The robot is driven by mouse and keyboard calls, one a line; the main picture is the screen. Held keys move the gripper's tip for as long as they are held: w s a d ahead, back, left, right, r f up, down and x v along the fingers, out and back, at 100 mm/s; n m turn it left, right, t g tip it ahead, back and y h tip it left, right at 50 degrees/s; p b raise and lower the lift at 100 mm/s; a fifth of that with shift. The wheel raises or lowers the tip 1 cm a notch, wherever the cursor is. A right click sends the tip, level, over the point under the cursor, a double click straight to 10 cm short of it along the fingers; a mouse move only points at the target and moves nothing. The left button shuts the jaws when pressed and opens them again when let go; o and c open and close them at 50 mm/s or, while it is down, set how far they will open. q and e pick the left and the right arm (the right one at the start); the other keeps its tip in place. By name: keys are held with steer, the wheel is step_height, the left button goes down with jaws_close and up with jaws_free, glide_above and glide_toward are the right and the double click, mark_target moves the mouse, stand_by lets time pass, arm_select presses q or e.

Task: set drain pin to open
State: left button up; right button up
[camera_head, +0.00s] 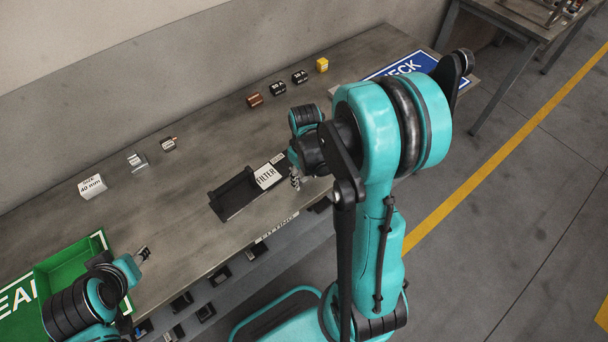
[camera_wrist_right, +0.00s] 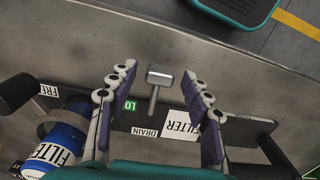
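The drain pin (camera_wrist_right: 157,88) is a grey metal T-shaped handle in the right wrist view. It stands on a dark fixture (camera_wrist_right: 250,127) beside a small green label (camera_wrist_right: 130,105) that is partly hidden and a white DRAIN label (camera_wrist_right: 145,131). My right gripper (camera_wrist_right: 157,76) is open, with its fingers on either side of the pin and gaps on both sides. In the head view my right gripper (camera_head: 296,182) is at the right end of the fixture (camera_head: 233,196), and the pin cannot be made out. My left gripper (camera_head: 143,254) is over the green tray's side, its opening unclear.
A green tray (camera_head: 70,262) lies at the left. Small labelled parts (camera_head: 93,186) line the bench back. A blue sign (camera_head: 405,66) lies at the far right. The bench middle is clear.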

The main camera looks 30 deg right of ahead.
mark_target(304, 179)
step_height(304, 179, up, 12)
stand_by(0.7)
steer(key=shift+a, duration=0.1)
stand_by(0.3)
